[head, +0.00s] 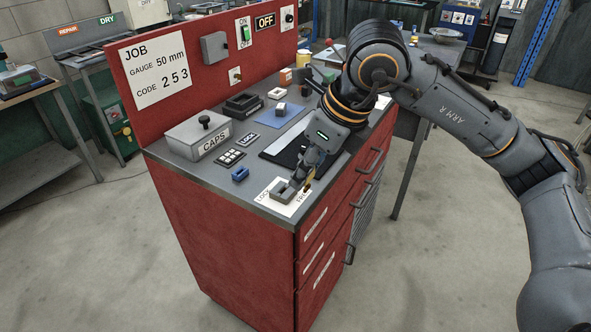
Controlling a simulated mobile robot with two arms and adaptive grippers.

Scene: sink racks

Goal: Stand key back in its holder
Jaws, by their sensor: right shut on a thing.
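My right gripper (303,178) reaches down over the front corner of the red cabinet's worktop and is shut on a small brass-coloured piece, apparently the key (307,187). The key is mostly hidden by the fingers, and I cannot tell whether its lower end touches anything. Just left of the fingertips, a grey block (282,192) sits on a white plate (290,207) marked LOCK and, partly covered, FRE. A small blue block (240,174) stands further left on the worktop; it may be the key's holder, but I cannot tell. My left gripper is not in view.
A grey CAPS box (198,137), a button pad (230,157), a black tray (242,105) and a blue mat (281,115) lie behind. A dark panel (284,146) lies beside my gripper. The red JOB backboard (205,72) closes the rear. Drawer handles (370,162) project at right.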

